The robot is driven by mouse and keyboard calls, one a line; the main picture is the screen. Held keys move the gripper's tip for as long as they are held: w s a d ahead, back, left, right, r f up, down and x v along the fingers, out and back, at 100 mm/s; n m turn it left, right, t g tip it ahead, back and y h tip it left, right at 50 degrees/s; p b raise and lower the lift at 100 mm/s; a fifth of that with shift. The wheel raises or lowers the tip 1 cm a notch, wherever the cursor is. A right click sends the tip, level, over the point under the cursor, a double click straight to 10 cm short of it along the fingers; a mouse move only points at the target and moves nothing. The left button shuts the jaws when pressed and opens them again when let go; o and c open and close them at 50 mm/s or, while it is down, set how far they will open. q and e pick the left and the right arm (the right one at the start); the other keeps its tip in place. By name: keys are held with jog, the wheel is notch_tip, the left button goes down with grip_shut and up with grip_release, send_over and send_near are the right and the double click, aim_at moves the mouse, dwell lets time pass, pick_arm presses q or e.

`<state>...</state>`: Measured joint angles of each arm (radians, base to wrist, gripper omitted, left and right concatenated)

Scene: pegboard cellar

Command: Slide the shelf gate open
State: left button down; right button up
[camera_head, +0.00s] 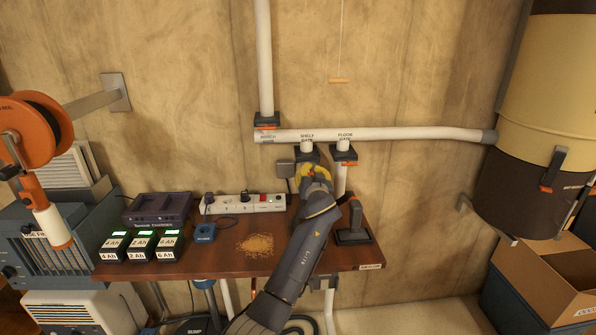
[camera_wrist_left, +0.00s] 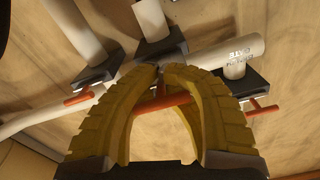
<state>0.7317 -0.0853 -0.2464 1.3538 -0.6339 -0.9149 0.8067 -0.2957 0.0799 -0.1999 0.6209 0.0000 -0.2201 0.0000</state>
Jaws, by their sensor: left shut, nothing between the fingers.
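The shelf gate (camera_head: 307,153) is a dark block with a short white stub, hanging below the white horizontal pipe under its "SHELF GATE" label. My left gripper (camera_head: 312,170) is just below it, its yellow fingers shut and empty, partly covering it in the head view. In the left wrist view the fingertips (camera_wrist_left: 160,70) meet just in front of a dark gate block (camera_wrist_left: 160,46), which appears to be the shelf gate. An orange bar (camera_wrist_left: 165,101) shows behind and between the fingers; contact cannot be told. My right gripper is not in view.
The floor gate (camera_head: 343,153) is close on the right and the bench gate (camera_head: 267,120) up on the left. Below is a brown bench (camera_head: 225,268) with chargers, a power strip (camera_head: 243,203), sawdust and a black joystick-like stand (camera_head: 354,222). A cord handle (camera_head: 339,80) hangs above.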

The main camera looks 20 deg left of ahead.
pick_arm(q)
jog(key=shift+s+d, duration=0.7)
jog(key=shift+s, duration=0.25)
jog(key=c, duration=1.5)
grip_release()
jog(key=shift+a+r, duration=0.1)
jog(key=shift+a, duration=0.1)
jog(key=o, duration=0.4)
jog(key=shift+w+a+r, duration=0.1)
jog(key=shift+a, duration=0.05)
jog(key=shift+o, duration=1.4)
jog(key=shift+s+a+r, duration=0.1)
jog(key=shift+s+a, duration=0.1)
jog(key=shift+w+d, duration=0.1)
jog(key=shift+d, duration=0.05)
jog(key=shift+s+d+f, duration=0.2)
jog(key=shift+s, duration=0.15)
jog(key=v, duration=0.6)
jog(key=shift+s, duration=0.3)
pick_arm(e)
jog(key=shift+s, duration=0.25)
